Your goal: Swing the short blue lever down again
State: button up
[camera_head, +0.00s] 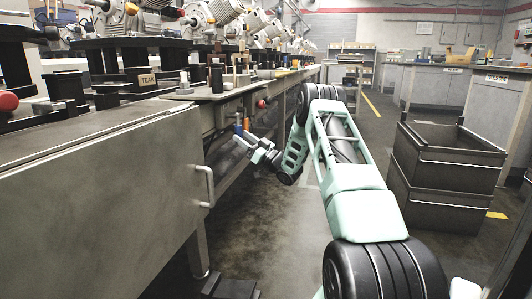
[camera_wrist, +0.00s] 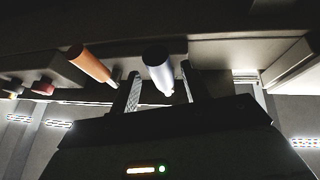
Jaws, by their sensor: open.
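The fingertips are partly dark, so contact is hard to judge.
The long workbench (camera_head: 160,106) with machines runs along the left, its overhang close above my gripper. A cabinet with a handle (camera_head: 207,186) is nearer. A red knob (camera_head: 262,103) sits farther along the bench edge. Stacked dark crates (camera_head: 445,180) stand right; the aisle floor between is clear.

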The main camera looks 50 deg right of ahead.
jog(key=p+v, duration=0.4)
jog(key=v, duration=1)
jog(key=shift+s+f, duration=0.2)
jog(key=shift+s, duration=0.1)
